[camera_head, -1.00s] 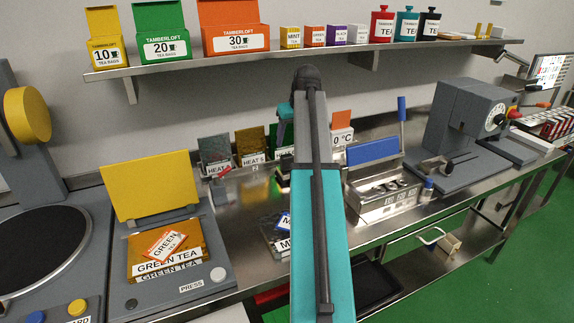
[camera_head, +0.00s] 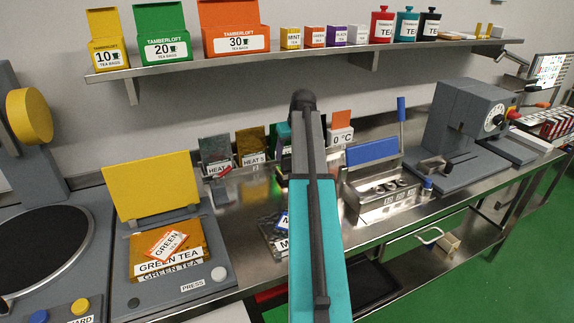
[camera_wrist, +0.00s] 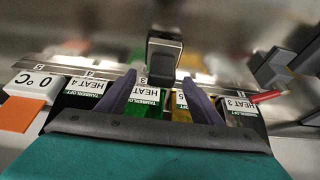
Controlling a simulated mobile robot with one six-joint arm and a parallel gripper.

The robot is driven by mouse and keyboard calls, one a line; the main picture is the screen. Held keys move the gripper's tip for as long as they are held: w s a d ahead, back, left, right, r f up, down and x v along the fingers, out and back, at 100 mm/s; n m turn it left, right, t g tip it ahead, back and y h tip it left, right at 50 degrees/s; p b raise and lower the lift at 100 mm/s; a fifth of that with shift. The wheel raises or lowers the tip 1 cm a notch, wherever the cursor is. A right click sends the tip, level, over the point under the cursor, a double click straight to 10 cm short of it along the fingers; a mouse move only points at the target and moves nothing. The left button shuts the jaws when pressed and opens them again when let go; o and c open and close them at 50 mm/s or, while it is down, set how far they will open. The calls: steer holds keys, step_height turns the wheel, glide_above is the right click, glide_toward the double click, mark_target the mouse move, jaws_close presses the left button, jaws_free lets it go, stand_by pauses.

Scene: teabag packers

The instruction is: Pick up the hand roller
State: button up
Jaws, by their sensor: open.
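A small tool with a red handle (camera_head: 220,170) lies on the bench in front of the HEAT plates; it may be the hand roller, but its shape is too small to be sure. In the wrist view its red handle (camera_wrist: 267,96) shows at the right, outside my fingers. My gripper (camera_wrist: 162,84) is open and empty, its two dark fingers apart above the row of labelled plates. A black block with a pale rim (camera_wrist: 163,56) shows beyond and between the fingertips; I cannot tell what it is. In the head view my arm mostly hides the gripper.
HEAT plates (camera_head: 216,148) and a 0 °C block (camera_head: 341,137) line the bench's back. The yellow-lidded press (camera_head: 150,187) is left; a blue-lidded metal box (camera_head: 373,151) and grey machine (camera_head: 470,118) are right. A shelf (camera_head: 300,56) runs above.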

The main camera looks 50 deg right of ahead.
mark_target(288, 156)
steer(key=shift+w+f, duration=0.1)
steer(key=shift+f, duration=0.2)
steer(key=shift+f, duration=0.1)
steer(key=shift+p+x, duration=0.9)
steer(key=shift+x, duration=1.6)
steer(key=shift+w+a, duration=0.1)
steer(key=shift+a, duration=0.05)
steer(key=c, duration=1.4)
